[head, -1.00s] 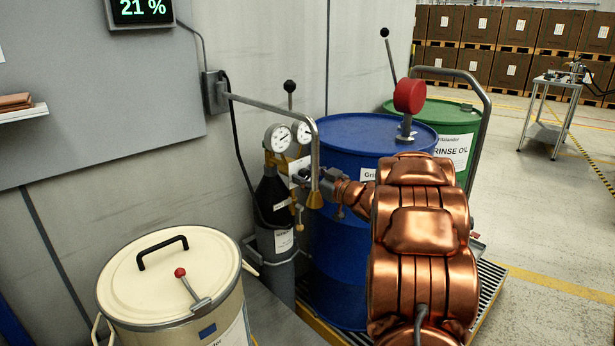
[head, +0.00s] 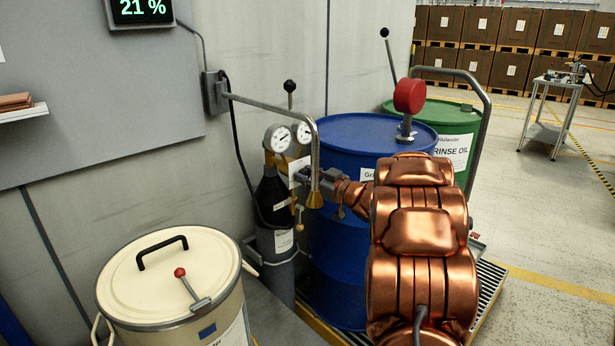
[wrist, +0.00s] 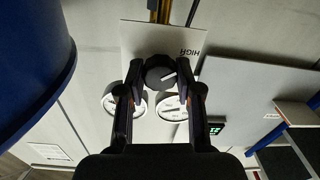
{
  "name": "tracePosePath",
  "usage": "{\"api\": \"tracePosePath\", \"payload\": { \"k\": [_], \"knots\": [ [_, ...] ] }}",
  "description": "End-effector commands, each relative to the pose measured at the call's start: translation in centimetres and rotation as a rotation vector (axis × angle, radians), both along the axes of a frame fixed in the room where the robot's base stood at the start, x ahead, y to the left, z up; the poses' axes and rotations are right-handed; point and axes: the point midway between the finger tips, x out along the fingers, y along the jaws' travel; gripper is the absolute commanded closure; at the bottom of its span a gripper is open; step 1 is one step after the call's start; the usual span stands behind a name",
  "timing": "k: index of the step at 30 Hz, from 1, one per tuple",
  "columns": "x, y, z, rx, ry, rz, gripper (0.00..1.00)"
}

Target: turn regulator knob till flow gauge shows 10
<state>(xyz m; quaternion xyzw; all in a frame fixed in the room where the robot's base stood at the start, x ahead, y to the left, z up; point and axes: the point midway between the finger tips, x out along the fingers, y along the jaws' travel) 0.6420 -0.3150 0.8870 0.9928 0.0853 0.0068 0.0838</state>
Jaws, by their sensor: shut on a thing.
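The regulator knob (wrist: 158,74) is black with a white pointer line, in front of a white plate marked HIGH (wrist: 185,38). My gripper (wrist: 160,82) is shut on the knob, one finger on each side in the wrist view. In the head view my gripper (head: 312,181) reaches the regulator from the right, and the knob is hidden there. Two round white gauges sit on the regulator: the left gauge (head: 278,139) shows a dark needle, and the right gauge (head: 302,132) is partly covered. Their numbers are too small to read, also behind my fingers in the wrist view.
The dark gas cylinder (head: 272,200) stands by the wall under the regulator. A blue drum (head: 335,270) is close behind my arm. A cream lidded drum (head: 150,290) stands front left. A display (head: 140,12) reads 21 %.

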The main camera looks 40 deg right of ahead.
Motion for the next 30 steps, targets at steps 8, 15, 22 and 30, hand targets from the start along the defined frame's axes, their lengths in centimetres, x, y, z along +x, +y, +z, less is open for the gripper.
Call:
{"api": "tracePosePath", "payload": {
  "k": [8, 15, 22, 30],
  "knots": [
    [-0.01, 0.01, -0.23, -0.155, -0.022, 0.000, 1.00],
    [-0.03, 0.09, -0.30, -0.372, -0.052, 0.000, 1.00],
    [-0.04, 0.16, -0.37, -0.590, -0.081, 0.001, 1.00],
    [-0.04, 0.11, -0.55, -0.844, -0.115, 0.001, 1.00]
  ]
}}
